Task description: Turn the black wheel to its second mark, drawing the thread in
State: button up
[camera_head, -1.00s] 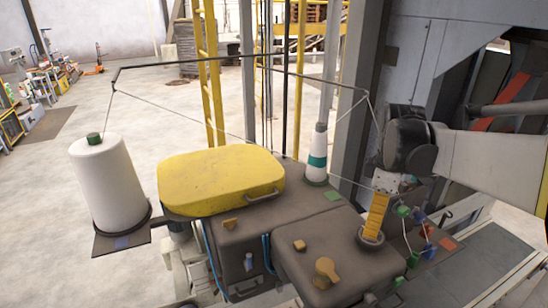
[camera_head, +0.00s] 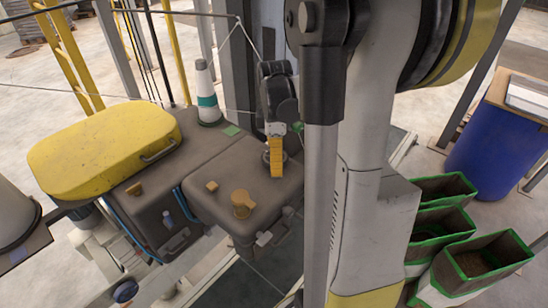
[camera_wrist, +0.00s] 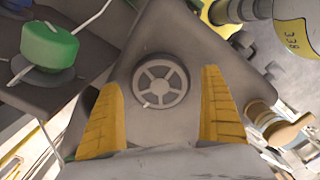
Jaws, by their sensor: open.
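The wheel (camera_wrist: 160,84) is dark grey, round and spoked, on a grey-brown housing, with a small pale mark near its lower left rim. My gripper (camera_wrist: 158,78) is open, its yellow fingers either side of the wheel in the wrist view. I cannot tell whether they touch it. In the head view my gripper (camera_head: 277,172) points down at the housing and largely covers the wheel. A pale thread (camera_wrist: 92,18) crosses the top left of the wrist view. No second mark is clear.
A green knob (camera_wrist: 50,45) stands left of the wheel in the wrist view. A yellow-topped box (camera_head: 105,150) and a white-and-green cone (camera_head: 207,95) are near the housing. Green-rimmed bins (camera_head: 475,262) and a blue barrel (camera_head: 495,140) are at right.

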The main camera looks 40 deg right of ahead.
jog(key=c, duration=1.2)
jog(key=shift+m, duration=0.5)
jog(key=m+b, duration=0.1)
jog(key=m, duration=0.3)
jog(key=shift+m, duration=0.4)
jog(key=m+b, duration=0.1)
jog(key=m, duration=1.1)
jog(key=shift+m+b, duration=0.35)
jog(key=shift+m, duration=0.05)
jog(key=m, duration=0.5)
jog(key=shift+d, duration=0.1)
jog(key=shift+m, duration=0.3)
